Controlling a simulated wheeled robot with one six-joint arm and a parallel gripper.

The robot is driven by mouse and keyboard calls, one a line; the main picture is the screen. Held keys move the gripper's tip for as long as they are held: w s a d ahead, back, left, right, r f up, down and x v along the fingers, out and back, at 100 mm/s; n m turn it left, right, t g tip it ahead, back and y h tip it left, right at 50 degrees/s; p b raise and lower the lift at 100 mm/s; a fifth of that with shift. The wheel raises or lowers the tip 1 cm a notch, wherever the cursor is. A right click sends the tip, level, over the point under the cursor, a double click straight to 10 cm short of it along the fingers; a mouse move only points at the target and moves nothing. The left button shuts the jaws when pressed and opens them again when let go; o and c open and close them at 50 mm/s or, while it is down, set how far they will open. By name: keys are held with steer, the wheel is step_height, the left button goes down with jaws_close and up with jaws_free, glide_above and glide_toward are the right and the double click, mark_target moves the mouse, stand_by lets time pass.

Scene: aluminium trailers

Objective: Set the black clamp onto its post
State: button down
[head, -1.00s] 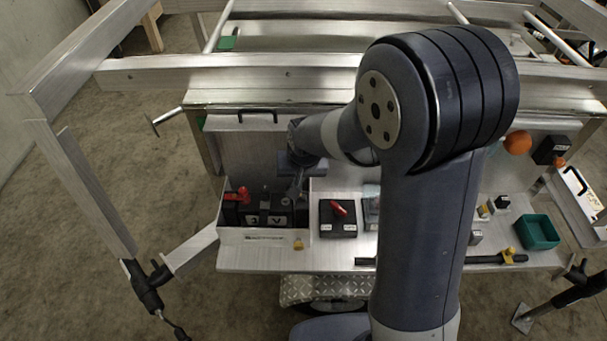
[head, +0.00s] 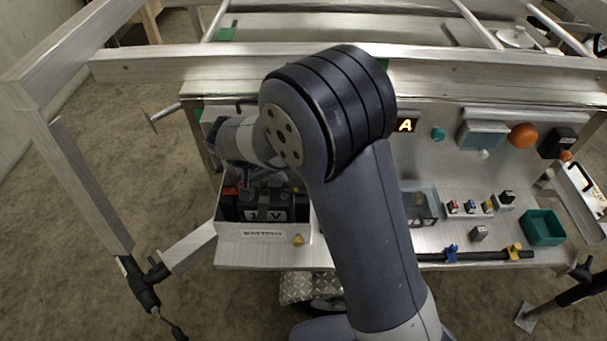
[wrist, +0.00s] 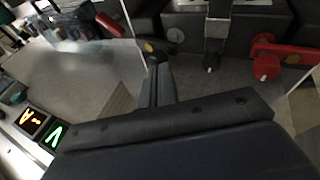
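The black battery (head: 262,214) sits in an open metal box at the left of the bench. The red clamp (wrist: 265,55) sits at the right of the battery in the wrist view; a bit of red shows in the head view (head: 231,191). A grey round post (wrist: 175,35) shows on the battery's other side. My gripper (wrist: 157,72) reaches toward it, its narrow fingers close together. The dark black clamp (wrist: 155,54) appears to be at the fingertips, beside the post; its seating is unclear. My arm mostly hides the gripper in the head view.
The box's front wall (head: 262,236) stands close around the battery. A red-handled switch (wrist: 108,24) lies to the left in the wrist view. A lit display (head: 405,125) is on the back panel. A green tray (head: 543,228) stands far right.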

steer(key=shift+a+f+b, duration=0.3)
steer(key=shift+f+b, duration=0.05)
steer(key=shift+b, duration=0.05)
steer(key=shift+a, duration=0.1)
stand_by(0.5)
